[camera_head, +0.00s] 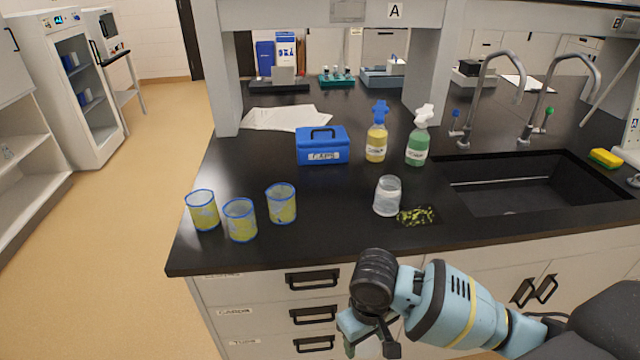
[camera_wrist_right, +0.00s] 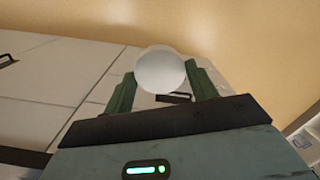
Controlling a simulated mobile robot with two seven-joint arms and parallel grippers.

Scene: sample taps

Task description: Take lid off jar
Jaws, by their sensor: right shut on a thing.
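A clear, frosted jar (camera_head: 387,197) stands upright on the black counter in the head view, just left of a dark patch with yellow-green bits. Its top looks open, with no lid seen on it. My right gripper (camera_head: 368,342) is in front of the counter, below its front edge and apart from the jar. In the right wrist view, my right gripper (camera_wrist_right: 162,82) is shut on a round white lid (camera_wrist_right: 160,69) held between its fingertips. My left gripper is not in view.
Several yellow-filled, blue-rimmed beakers (camera_head: 240,220) stand at the counter's front left. A blue box (camera_head: 322,147), a yellow bottle (camera_head: 376,142) and a green bottle (camera_head: 417,147) stand behind the jar. A sink (camera_head: 520,190) lies to the right. The counter front between beakers and jar is clear.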

